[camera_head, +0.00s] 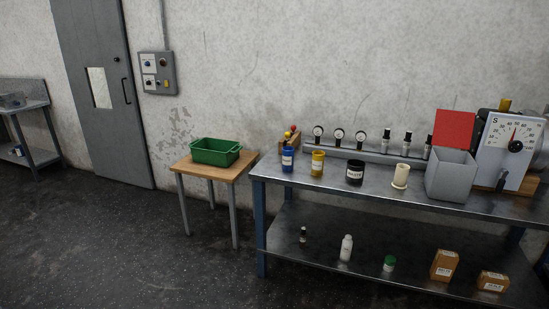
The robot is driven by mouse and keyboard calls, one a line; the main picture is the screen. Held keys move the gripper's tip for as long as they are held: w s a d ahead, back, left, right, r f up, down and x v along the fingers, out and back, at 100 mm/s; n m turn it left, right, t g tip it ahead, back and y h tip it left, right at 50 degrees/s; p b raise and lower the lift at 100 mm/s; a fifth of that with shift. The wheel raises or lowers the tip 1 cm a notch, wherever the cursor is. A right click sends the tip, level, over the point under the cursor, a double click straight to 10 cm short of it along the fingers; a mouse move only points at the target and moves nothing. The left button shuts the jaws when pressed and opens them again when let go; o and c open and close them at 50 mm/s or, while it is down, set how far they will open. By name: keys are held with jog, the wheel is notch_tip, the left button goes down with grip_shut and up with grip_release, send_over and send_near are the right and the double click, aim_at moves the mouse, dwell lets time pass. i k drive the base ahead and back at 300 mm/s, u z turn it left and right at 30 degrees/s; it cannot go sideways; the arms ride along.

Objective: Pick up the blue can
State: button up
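The blue can (288,160) stands upright at the left end of the metal workbench top. It has a pale label on its front. A yellow can (318,163) stands a little to its right, apart from it. My gripper does not show in this view, so its state and its place relative to the can cannot be seen.
The workbench (335,182) also holds a black can (355,171), a cream cylinder (401,176), a grey bin (451,177) and a dial machine (510,150). Bottles and boxes stand on its lower shelf. A green crate (215,151) sits on a wooden table (204,174). Floor in front is clear.

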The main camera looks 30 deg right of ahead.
aim_at(287, 152)
jog(key=u, duration=0.2)
jog(key=i, duration=1.4)
jog(key=z, duration=0.1)
